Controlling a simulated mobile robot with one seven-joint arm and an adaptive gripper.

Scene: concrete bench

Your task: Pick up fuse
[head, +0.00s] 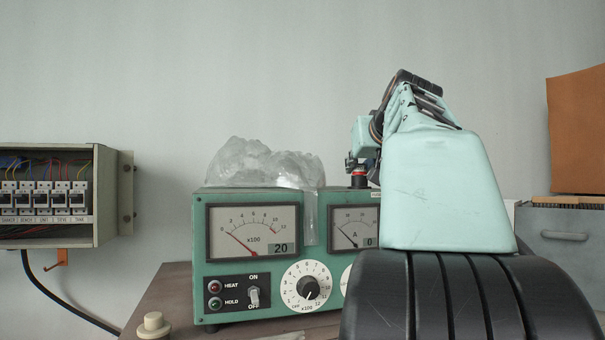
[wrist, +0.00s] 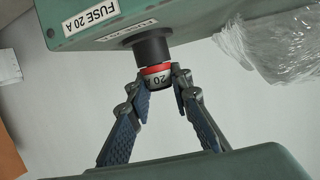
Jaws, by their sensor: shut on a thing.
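The fuse (wrist: 157,71) is a small cap with a red band and a grey part marked "20". It meets a black cylindrical holder (wrist: 151,46) on the green instrument, by a "FUSE 20 A" label. My gripper (wrist: 161,80) is shut on the fuse, one blue-padded finger on each side. I see no gap between fuse and holder.
The green instrument (head: 230,290) with dials stands on a brown bench (head: 165,300). Crumpled clear plastic (head: 260,165) lies on its top, left of my gripper. A breaker box (head: 50,195) hangs at left. A grey bin (head: 560,235) and a brown box (head: 577,130) are at right.

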